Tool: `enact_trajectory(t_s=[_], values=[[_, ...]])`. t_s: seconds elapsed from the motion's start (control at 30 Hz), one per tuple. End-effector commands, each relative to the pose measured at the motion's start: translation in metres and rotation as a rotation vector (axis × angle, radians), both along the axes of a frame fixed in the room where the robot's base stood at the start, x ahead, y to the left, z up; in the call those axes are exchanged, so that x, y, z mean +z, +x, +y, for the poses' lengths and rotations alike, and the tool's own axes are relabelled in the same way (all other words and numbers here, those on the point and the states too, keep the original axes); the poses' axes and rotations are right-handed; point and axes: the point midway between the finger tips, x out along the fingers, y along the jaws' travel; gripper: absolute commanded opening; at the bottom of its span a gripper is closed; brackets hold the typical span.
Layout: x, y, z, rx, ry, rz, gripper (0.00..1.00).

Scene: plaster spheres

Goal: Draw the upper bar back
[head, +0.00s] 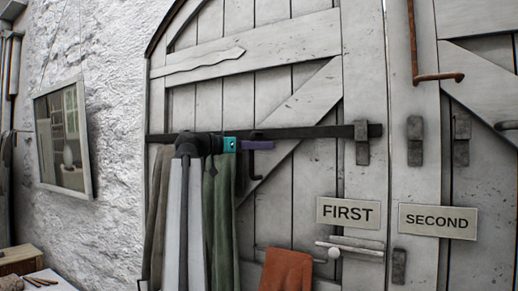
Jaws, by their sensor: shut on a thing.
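The upper bar (310,132) is a long dark flat bar lying level across the left plank door. Its right end passes through a dark bracket (362,150) and stops a little beyond it, short of the bracket (414,145) to the right. A dark bent handle (253,168) hangs from the bar near its middle. My gripper (262,145), with a teal band and purple finger, reaches in from the left and is shut at this handle. The fingers hide the exact contact.
Grey, brown and green cloths (218,210) hang beside my arm, and an orange cloth (287,270) hangs lower. A pale lower bolt (350,246) sits below the FIRST sign (348,213). A SECOND sign (437,221) is on the right. A framed mirror (65,140) hangs left.

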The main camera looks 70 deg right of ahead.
Motion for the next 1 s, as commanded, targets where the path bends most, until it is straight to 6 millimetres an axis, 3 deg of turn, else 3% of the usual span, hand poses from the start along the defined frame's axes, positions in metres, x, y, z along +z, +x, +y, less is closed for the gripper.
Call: enact_trajectory(t_s=[0.47,0.5,1.0], values=[[0.0026,0.0030,-0.0016,0.010,-0.003,0.003,0.00],[0.0026,0.0031,-0.0017,0.010,-0.003,0.003,0.21],[0.0003,0.0028,0.0003,0.006,-0.001,0.001,0.22]])
